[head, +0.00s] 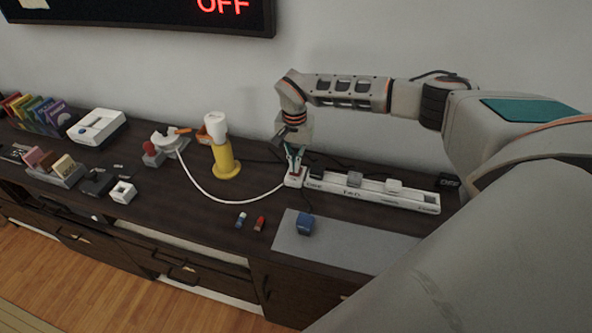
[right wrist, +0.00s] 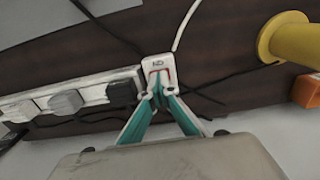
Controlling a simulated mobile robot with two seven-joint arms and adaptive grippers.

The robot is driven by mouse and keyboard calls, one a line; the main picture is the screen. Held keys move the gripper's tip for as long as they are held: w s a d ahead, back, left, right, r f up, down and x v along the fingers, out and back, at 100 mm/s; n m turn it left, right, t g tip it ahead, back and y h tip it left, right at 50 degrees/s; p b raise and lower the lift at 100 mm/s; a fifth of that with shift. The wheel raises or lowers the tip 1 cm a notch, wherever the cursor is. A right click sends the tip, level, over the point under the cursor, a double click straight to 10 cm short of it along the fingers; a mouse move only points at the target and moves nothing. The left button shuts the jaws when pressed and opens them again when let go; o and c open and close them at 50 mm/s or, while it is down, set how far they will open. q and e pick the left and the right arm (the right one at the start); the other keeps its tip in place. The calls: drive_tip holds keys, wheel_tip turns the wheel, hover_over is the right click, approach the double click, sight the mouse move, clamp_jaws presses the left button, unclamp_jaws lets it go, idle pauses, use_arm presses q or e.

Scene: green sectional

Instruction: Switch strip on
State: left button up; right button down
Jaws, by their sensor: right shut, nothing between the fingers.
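The white power strip (head: 375,193) lies along the back of the dark cabinet top, with black, grey and white plugs in it. At its left end is a small white switch block (head: 295,181); in the right wrist view this block (right wrist: 158,63) shows dark lettering and a reddish edge by the fingertips. My right gripper (head: 293,165) points down at the block, its teal fingers closed with nothing between them. In the right wrist view the fingertips (right wrist: 158,91) overlap the block's near edge; I cannot tell whether they press it. My left gripper is not in view.
A wall screen (head: 140,14) reads OFF in red. A yellow cylinder stand (head: 224,162) stands left of the switch block, and a white cord (head: 222,202) curves in front of it. A blue block (head: 305,223) sits on a grey mat (head: 345,246) in front of the strip.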

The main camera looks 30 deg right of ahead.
drive_tip(key=shift+f+b, duration=0.35)
drive_tip(key=shift+f, duration=0.45)
idle(0.4)
drive_tip(key=shift+r, duration=0.15)
wheel_tip(320, 180, up, 5)
drive_tip(key=p, duration=0.5)
drive_tip(key=shift+r, duration=0.85)
